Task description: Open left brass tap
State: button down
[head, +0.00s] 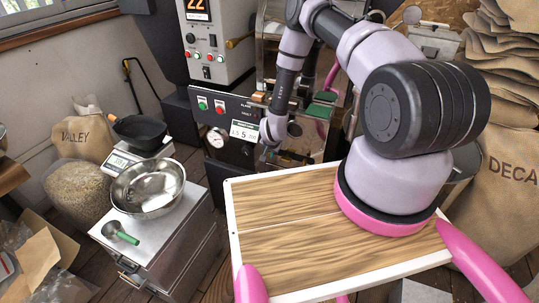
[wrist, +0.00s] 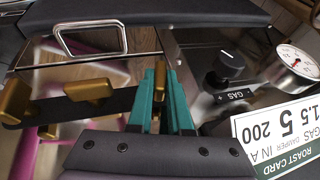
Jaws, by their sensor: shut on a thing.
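In the wrist view my gripper (wrist: 160,72) has teal fingers shut on a narrow brass piece (wrist: 159,84), which looks like the left brass tap. Only a small part of it shows between the fingers, so I cannot tell how far it is turned. Another brass piece (wrist: 88,90) sits on a dark bar to the left of the fingers, and a further brass block (wrist: 14,101) lies near the left edge. In the head view a brass part (head: 259,97) shows on the roaster front beside my arm; my fingertips are not clear there.
A black gas knob (wrist: 229,66), a pressure gauge (wrist: 297,60) and a roast card (wrist: 276,135) are close right of the fingers. A metal handle frame (wrist: 93,37) stands above left. In the head view a steel bowl (head: 148,188) and scale stand on a metal cabinet left of the roaster.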

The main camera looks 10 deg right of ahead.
jog(key=shift+w+a+r+g+h, duration=0.1)
jog(key=shift+w+a+g+h, duration=0.1)
jog(key=shift+g+h, duration=0.55)
jog(key=shift+n+h, duration=0.3)
jog(key=shift+h, duration=0.25)
jog(key=c, duration=0.8)
grip_release()
jog(key=shift+c, duration=0.2)
jog(key=shift+s, duration=0.1)
jog(key=v, duration=1)
jog(key=shift+r, duration=0.4)
